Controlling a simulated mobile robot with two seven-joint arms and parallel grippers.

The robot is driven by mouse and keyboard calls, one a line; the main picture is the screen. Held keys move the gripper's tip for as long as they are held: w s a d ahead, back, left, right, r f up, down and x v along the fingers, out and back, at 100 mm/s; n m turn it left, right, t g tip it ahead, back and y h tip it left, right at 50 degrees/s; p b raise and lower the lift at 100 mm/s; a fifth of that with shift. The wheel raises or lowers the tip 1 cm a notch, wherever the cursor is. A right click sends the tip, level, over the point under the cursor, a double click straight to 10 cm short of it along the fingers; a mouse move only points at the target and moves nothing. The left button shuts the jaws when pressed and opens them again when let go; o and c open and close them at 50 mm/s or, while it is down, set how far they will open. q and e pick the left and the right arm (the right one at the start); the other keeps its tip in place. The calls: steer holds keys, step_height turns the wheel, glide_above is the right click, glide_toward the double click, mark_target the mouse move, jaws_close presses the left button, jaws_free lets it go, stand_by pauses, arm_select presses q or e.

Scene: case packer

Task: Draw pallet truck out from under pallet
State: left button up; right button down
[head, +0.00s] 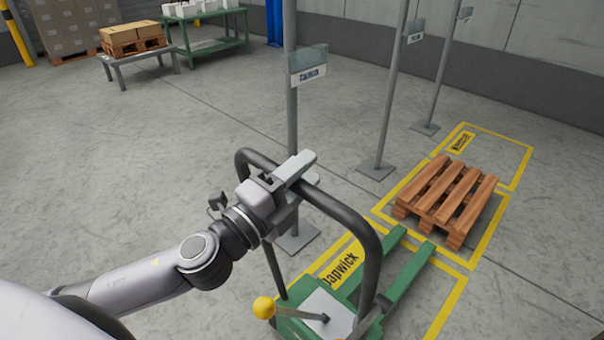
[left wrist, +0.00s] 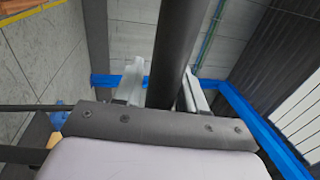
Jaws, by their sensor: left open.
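The green pallet truck (head: 410,272) stands in a yellow-marked bay, its two forks pointing toward the wooden pallet (head: 447,195). The fork tips show in front of the pallet's near side and look clear of it. The truck's black loop handle (head: 372,250) rises toward me. My left gripper (head: 301,171) is at the top bar of the handle, open. In the left wrist view the dark bar (left wrist: 172,60) runs between the two fingers of my left gripper (left wrist: 160,92); contact cannot be told. My right gripper is not in view.
A yellow-knobbed lever (head: 264,307) stands on the truck. Grey sign posts (head: 388,95) line the left side of the bays. A green table (head: 210,45) and a low stand (head: 135,58) with boxes are at the back left. Open floor lies to the left.

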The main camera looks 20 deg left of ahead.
arm_select(q)
steer(key=shift+o, duration=0.4)
steer(key=shift+s, duration=0.1)
steer(key=b+v, duration=0.2)
steer(key=v, duration=0.5)
steer(key=shift+b, duration=0.3)
stand_by(0.3)
